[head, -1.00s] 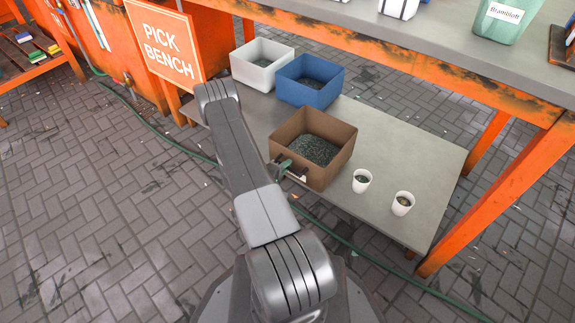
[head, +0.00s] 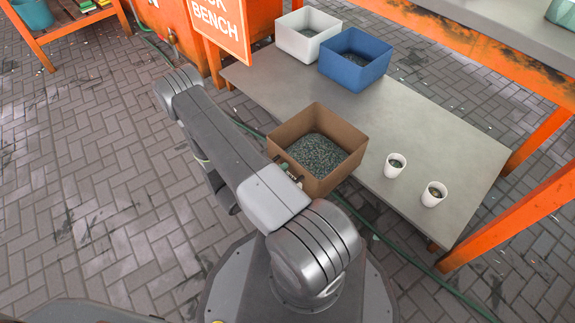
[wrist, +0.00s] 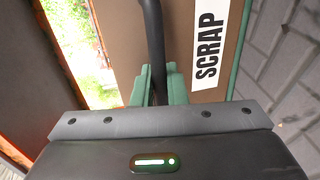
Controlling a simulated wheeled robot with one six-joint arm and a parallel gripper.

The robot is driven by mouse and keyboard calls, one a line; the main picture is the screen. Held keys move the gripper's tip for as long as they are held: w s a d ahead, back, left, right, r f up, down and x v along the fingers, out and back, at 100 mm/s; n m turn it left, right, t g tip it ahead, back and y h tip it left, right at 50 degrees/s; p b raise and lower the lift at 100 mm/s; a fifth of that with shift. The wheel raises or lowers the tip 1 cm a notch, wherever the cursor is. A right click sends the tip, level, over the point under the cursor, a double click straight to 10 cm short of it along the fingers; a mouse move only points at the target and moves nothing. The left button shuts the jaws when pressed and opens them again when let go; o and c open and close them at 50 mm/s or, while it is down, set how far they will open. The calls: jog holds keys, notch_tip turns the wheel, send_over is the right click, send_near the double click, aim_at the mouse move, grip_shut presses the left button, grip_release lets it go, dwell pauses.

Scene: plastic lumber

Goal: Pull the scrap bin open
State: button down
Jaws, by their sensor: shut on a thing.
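The scrap bin is a brown open-topped box (head: 342,172) filled with dark grey-green bits. It juts out past the front edge of the low grey shelf (head: 420,130). In the wrist view its brown front (wrist: 195,30) carries a white label reading SCRAP (wrist: 210,50). My gripper (wrist: 157,85) has its green fingers closed around the dark bar handle (wrist: 153,35) on that front. In the head view my gripper (head: 291,175) is at the bin's near-left side, partly hidden by my arm.
A white bin (head: 308,42) and a blue bin (head: 355,65) stand farther back on the shelf. Two white cups (head: 395,165) (head: 434,194) stand to the right. An orange bench leg (head: 510,225) is at right. A green hose (head: 400,255) lies on the paving.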

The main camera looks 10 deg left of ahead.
jog(key=shift+a, duration=0.1)
jog(key=c, duration=1.6)
grip_release()
jog(key=shift+o, duration=0.2)
jog(key=shift+s, duration=0.1)
jog(key=p+v, duration=0.3)
jog(key=v, duration=1)
jog(key=shift+s+a+p, duration=0.2)
jog(key=shift+s+p, duration=0.1)
jog(key=b+x, duration=0.3)
jog(key=x, duration=1)
jog(key=shift+w+d+b, duration=0.25)
jog(key=shift+w+b, duration=0.05)
jog(key=shift+w, duration=0.05)
jog(key=shift+a, duration=0.1)
